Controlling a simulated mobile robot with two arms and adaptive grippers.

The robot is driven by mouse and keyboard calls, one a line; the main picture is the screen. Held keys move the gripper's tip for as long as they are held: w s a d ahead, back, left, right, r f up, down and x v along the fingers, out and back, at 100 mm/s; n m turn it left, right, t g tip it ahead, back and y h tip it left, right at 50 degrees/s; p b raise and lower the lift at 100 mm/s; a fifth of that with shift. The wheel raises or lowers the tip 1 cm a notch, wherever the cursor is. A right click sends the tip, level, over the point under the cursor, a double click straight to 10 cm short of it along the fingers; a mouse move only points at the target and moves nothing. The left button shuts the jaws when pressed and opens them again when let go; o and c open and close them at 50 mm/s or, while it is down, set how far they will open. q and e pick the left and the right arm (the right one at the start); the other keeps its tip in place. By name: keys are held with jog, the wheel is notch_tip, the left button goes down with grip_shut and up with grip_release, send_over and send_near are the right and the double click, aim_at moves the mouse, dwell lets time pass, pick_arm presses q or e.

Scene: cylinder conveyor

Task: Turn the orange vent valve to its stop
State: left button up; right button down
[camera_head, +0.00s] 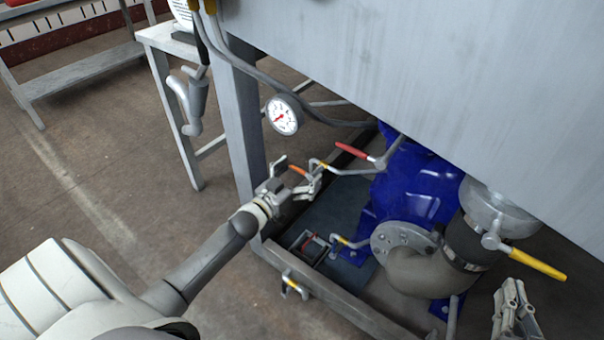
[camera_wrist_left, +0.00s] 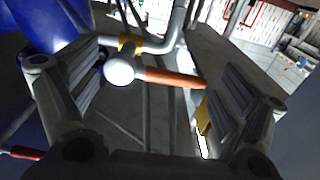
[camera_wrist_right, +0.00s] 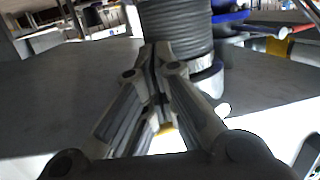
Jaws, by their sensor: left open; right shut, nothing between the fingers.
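The orange vent valve handle (camera_head: 298,171) shows in the head view beside my left gripper (camera_head: 292,184). In the left wrist view the orange handle (camera_wrist_left: 172,79) runs sideways from a round white hub (camera_wrist_left: 119,70) on a grey pipe with a yellow band. My left gripper (camera_wrist_left: 165,95) is open, with its fingers on either side of the handle and hub; whether they touch it I cannot tell. My right gripper (camera_head: 515,305) is at the lower right of the head view. In the right wrist view it (camera_wrist_right: 155,60) is shut and empty.
A red-handled valve (camera_head: 352,150) is just right of the orange one. A yellow-handled valve (camera_head: 535,262) is near my right gripper. A blue pump body (camera_head: 415,185), a pressure gauge (camera_head: 283,115) and a grey frame leg (camera_head: 240,130) stand close by. Open floor lies at left.

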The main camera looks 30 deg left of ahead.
pick_arm(q)
jog(key=shift+w, duration=0.45)
jog(key=shift+c, duration=0.4)
jog(key=c, duration=1.5)
